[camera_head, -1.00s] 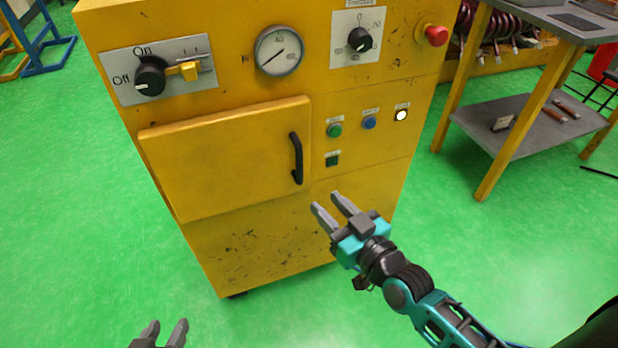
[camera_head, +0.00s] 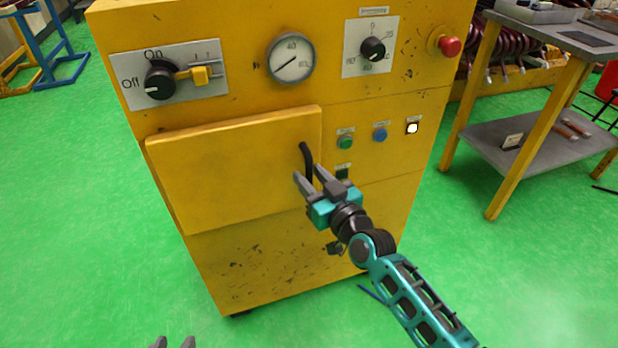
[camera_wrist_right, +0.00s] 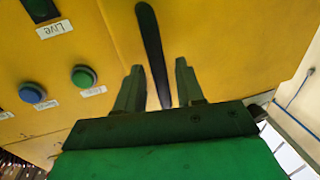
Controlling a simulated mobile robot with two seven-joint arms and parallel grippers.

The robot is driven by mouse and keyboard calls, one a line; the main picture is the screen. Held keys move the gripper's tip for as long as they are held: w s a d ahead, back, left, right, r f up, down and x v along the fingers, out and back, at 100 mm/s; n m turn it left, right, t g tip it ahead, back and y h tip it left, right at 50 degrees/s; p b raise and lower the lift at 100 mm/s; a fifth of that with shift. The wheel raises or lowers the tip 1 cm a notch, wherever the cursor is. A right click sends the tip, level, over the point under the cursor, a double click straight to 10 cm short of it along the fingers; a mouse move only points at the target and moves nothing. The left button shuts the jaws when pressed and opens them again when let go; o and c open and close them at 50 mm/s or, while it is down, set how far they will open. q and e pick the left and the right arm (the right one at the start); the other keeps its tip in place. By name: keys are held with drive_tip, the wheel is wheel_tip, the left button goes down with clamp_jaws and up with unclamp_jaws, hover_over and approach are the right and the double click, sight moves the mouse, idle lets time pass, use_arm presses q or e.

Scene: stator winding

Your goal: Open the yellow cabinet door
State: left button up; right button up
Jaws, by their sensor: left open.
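The yellow cabinet door (camera_head: 235,165) is shut on the front of the yellow cabinet (camera_head: 260,260). Its black curved handle (camera_head: 306,158) stands upright near the door's right edge. My right gripper (camera_head: 308,175) is at the lower part of the handle and hides some of it. In the right wrist view, the handle (camera_wrist_right: 153,50) passes between the two open fingers (camera_wrist_right: 155,80), with gaps on both sides. My left gripper (camera_head: 174,342) is at the bottom edge of the head view, with only its fingertips showing, apart and away from the door.
Beside the handle are a green button (camera_head: 345,142), a blue button (camera_head: 380,135) and a white lamp (camera_head: 412,128). A rotary switch (camera_head: 160,80), gauge (camera_head: 291,58) and red emergency button (camera_head: 449,46) sit above. A workbench (camera_head: 480,135) stands at the right. Green floor (camera_head: 90,200) is clear at left.

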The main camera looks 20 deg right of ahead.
drive_tip(key=shift+w+a, duration=0.1)
drive_tip(key=shift+w, duration=0.5)
drive_tip(key=shift+c, duration=0.5)
clamp_jaws()
